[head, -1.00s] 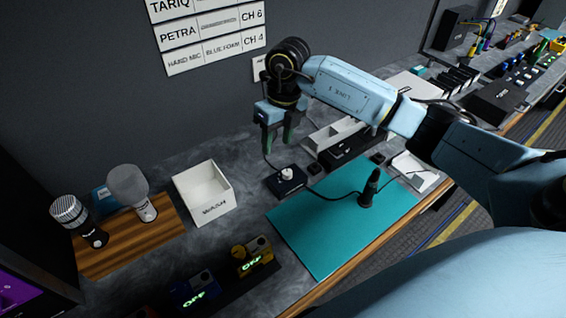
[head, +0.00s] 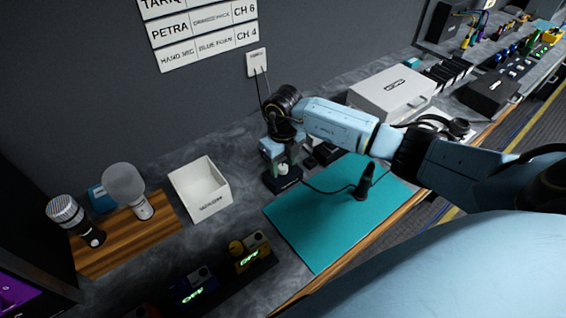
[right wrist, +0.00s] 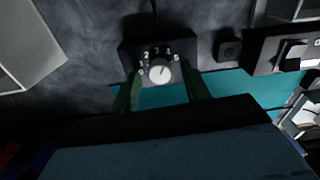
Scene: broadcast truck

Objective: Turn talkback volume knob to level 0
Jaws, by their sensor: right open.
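The talkback volume knob (head: 283,170) is a small white round knob on a black box (head: 271,184) at the back left corner of the teal mat. In the right wrist view the white knob (right wrist: 161,71) sits below an arc of white numerals, with 2, 3 and 4 legible; its pointer is too small to read surely. My right gripper (head: 284,162) points down over the knob. Its green fingers (right wrist: 162,84) are open, one on each side of the knob; I cannot tell whether they touch it. My left gripper is not in view.
The teal mat (head: 330,222) holds an upright black microphone-like stand (head: 364,184). A white open box (head: 203,192) stands left of the knob. A white case (head: 389,92) lies further right. Two microphones stand on a wooden board (head: 128,240). Lit OFF switches (head: 250,258) are at the front.

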